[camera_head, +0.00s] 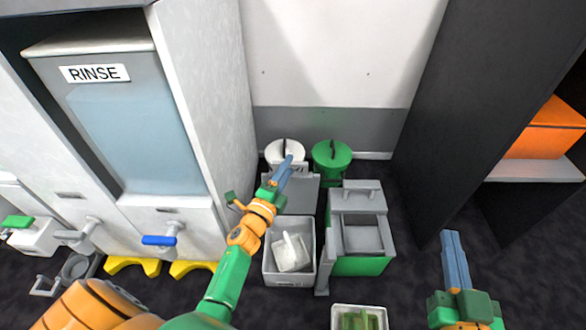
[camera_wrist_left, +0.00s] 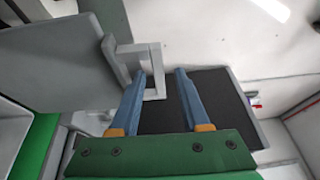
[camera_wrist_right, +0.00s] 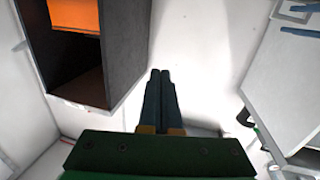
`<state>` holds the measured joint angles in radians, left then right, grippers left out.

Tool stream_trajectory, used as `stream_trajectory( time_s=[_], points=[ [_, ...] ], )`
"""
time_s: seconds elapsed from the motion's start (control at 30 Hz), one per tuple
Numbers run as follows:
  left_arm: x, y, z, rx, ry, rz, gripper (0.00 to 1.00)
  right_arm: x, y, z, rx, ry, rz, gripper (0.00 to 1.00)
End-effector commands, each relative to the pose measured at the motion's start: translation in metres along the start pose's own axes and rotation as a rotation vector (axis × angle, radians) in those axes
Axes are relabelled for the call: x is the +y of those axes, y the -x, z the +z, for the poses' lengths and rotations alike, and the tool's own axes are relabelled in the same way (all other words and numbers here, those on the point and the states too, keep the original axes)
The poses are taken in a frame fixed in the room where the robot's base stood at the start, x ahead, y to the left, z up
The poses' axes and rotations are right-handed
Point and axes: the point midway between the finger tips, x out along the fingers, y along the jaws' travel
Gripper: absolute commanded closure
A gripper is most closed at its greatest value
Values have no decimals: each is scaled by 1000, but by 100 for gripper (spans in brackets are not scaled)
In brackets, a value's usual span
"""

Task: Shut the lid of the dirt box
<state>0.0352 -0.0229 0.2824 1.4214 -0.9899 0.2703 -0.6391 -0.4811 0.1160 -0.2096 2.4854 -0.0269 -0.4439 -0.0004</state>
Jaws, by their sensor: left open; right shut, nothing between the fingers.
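A grey open-topped box (camera_head: 268,262) stands on the floor with a white scoop-like piece (camera_head: 292,254) inside. A grey panel that looks like its raised lid (camera_head: 305,192) stands at its back; no label shows it is the dirt box. My left gripper (camera_head: 287,168) is open at this panel and hides part of it. In the left wrist view, a grey panel (camera_wrist_left: 60,65) carries a square loop handle (camera_wrist_left: 157,70); the handle lies by the left finger and partly between the open fingers (camera_wrist_left: 158,75). Contact cannot be told. My right gripper (camera_head: 452,238) is shut and empty, away to the right.
A green box with grey top (camera_head: 360,266) stands just right of the grey box. Behind are a white round-lidded bin (camera_head: 272,150) and a green one (camera_head: 322,153). The RINSE cabinet (camera_head: 130,140) is left, a dark shelf unit (camera_head: 455,100) right. A small tray (camera_head: 336,318) is in front.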

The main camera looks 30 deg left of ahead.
Motion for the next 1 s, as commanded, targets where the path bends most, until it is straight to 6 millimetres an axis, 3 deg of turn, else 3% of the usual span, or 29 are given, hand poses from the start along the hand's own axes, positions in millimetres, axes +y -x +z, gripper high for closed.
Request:
stream_trajectory(
  time_s=[0.23, 0.53, 0.57, 0.7, 1.0],
  points=[
    [2, -21, 0, 1, 2, 1, 54, -5, 3, -42, 230, 4, -11, 100],
    [1, -24, 0, 0, 3, 2, 54, -5, 4, -49, 262, 4, -13, 100],
    [1, -23, 0, 0, 3, 2, 59, -5, 4, -49, 262, 4, -13, 100],
    [1, -23, 0, 0, 3, 2, 97, -5, 4, -49, 261, 4, -13, 100],
    [1, -23, 0, 0, 3, 2, 100, -5, 4, -49, 260, 4, -12, 100]
  ],
)
